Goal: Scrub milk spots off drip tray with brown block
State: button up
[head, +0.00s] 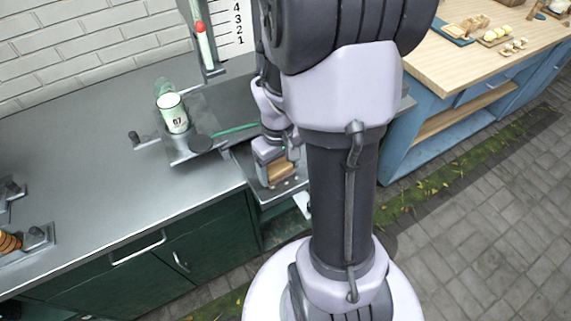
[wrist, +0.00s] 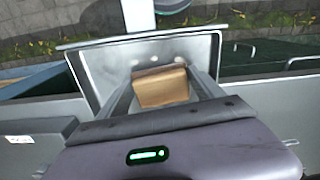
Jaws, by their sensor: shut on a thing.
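My gripper (head: 279,163) is shut on the brown block (head: 281,171), which also shows between the fingers in the wrist view (wrist: 161,87). The drip tray (wrist: 92,70) is a grey metal tray with a raised rim, under and around the block in the wrist view. In the head view the tray (head: 264,193) sticks out at the counter's front edge, below my gripper. A few pale milk spots (wrist: 180,58) show on the tray just beyond the block. Whether the block touches the tray is hard to tell, and the tray's part under my gripper is hidden.
A metal stand holds a white-and-green cup (head: 173,113) on the grey counter (head: 80,120), left of my gripper. A number scale (head: 232,25) with a red-tipped rod stands behind. A wooden-topped blue table (head: 470,60) is at right. My arm hides the middle of the head view.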

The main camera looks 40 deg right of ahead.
jog(key=a, duration=0.3)
jog(key=shift+w+f+b, duration=0.15)
jog(key=shift+w+b, duration=0.15)
jog(key=shift+w, duration=0.05)
jog(key=shift+d, duration=0.15)
jog(key=shift+s+d+r+p, duration=0.15)
jog(key=shift+d+r+p, duration=0.1)
jog(key=shift+d+p, duration=0.2)
jog(key=shift+s+d+f+p, duration=0.1)
jog(key=shift+s+d, duration=0.1)
jog(key=shift+d, duration=0.75)
jog(key=shift+s+d+f+p, duration=0.1)
jog(key=shift+s+d, duration=0.15)
jog(key=shift+d, duration=0.75)
jog(key=shift+s+d+p, duration=0.1)
jog(key=shift+s+d, duration=0.1)
jog(key=shift+d, duration=0.75)
notch_tip(320, 180, up, 6)
jog(key=p, duration=0.5)
